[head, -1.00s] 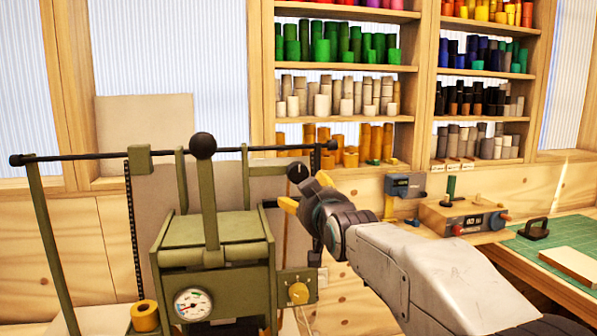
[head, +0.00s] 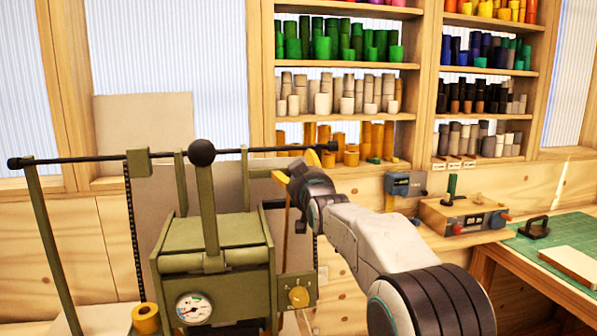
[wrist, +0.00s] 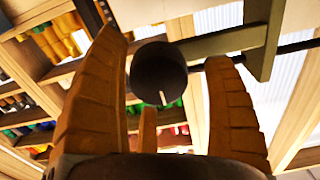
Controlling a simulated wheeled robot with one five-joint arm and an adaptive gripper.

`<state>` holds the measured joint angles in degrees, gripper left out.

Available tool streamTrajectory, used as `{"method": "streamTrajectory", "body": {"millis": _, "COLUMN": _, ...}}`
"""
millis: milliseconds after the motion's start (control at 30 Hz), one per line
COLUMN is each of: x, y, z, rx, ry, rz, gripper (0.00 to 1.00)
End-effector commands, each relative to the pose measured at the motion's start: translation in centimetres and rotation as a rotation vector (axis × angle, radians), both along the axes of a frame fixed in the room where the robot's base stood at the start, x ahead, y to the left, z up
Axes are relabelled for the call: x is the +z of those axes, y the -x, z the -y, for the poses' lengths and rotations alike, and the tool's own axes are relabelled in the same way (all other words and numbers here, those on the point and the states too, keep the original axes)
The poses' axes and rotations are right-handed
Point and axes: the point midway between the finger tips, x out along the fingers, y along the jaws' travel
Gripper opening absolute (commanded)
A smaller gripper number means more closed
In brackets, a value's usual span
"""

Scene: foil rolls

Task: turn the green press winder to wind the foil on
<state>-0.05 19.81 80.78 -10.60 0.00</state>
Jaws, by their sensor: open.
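The green press (head: 210,240) stands at the lower left of the head view, with an upright lever topped by a black ball (head: 202,152). My gripper (head: 297,166) is open at the right end of the press's upper bar. In the wrist view its yellow fingers stand on either side of the knob. I cannot tell whether they touch it.
Shelves of coloured rolls (head: 345,60) are behind. A control box (head: 463,220) and green mat (head: 560,240) are at right.

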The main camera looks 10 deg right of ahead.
Motion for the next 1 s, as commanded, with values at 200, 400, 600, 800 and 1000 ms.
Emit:
{"method": "streamTrajectory", "body": {"millis": 200, "x": -0.03, "y": -0.21, "z": 0.0, "rx": 0.0, "ry": 0.0, "rz": 0.0, "gripper": 0.76}}
{"method": "streamTrajectory", "body": {"millis": 400, "x": -0.03, "y": -0.19, "z": 0.0, "rx": 0.0, "ry": 0.0, "rz": 0.0, "gripper": 0.72}}
{"method": "streamTrajectory", "body": {"millis": 600, "x": -0.02, "y": -0.18, "z": 0.0, "rx": 0.0, "ry": 0.0, "rz": 0.0, "gripper": 0.55}}
{"method": "streamTrajectory", "body": {"millis": 800, "x": 0.07, "y": -0.17, "z": -0.02, "rx": 0.0, "ry": 0.0, "rz": 0.002, "gripper": 0.37}}
{"method": "streamTrajectory", "body": {"millis": 1000, "x": 0.23, "y": -0.15, "z": -0.05, "rx": 0.001, "ry": 0.0, "rz": 0.005, "gripper": 0.19}}
